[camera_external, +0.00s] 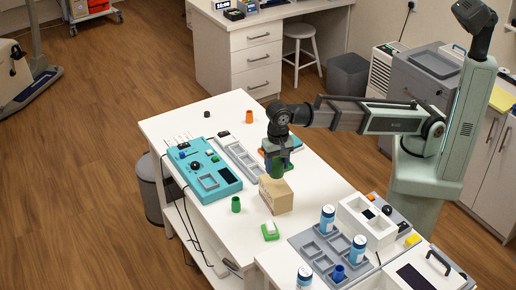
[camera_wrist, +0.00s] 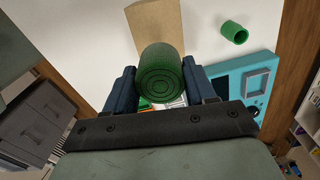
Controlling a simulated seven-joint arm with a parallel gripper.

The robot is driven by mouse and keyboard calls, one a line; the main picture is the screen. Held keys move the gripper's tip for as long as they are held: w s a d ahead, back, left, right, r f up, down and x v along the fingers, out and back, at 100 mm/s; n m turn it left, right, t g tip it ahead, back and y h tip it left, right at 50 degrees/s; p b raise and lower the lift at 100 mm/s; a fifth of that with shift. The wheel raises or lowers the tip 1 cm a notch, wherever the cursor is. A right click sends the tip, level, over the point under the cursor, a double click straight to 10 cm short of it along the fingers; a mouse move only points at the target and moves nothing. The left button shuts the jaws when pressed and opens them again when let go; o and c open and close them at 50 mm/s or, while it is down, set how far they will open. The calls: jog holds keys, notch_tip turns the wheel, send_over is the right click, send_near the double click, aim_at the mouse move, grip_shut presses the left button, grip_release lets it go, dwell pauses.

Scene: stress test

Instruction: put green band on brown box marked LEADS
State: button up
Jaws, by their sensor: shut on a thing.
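A rolled green band (camera_external: 277,169) is held between the fingers of my gripper (camera_external: 278,157), which is shut on it. In the wrist view the roll (camera_wrist: 160,80) shows its spiral end between the two dark fingers. The brown cardboard box (camera_external: 276,196) stands on the white table just below and in front of the roll. Part of the box (camera_wrist: 153,20) shows beyond the roll in the wrist view. The roll overlaps the box's top back edge in the outside view; I cannot tell whether they touch. No marking on the box is legible.
A smaller green cylinder (camera_external: 236,204) stands left of the box; a green-and-white block (camera_external: 270,231) lies in front. A teal panel (camera_external: 205,170) and a grey tray (camera_external: 240,160) lie to the left. A grey compartment tray (camera_external: 310,240) with white-and-blue cans is at the right.

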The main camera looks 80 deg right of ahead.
aim_at(277, 173)
jog(key=shift+f, duration=2)
jog(key=shift+f, duration=0.15)
jog(key=o, duration=1)
jog(key=shift+o, duration=0.2)
notch_tip(277, 173, up, 12)
jog(key=shift+r, duration=0.2)
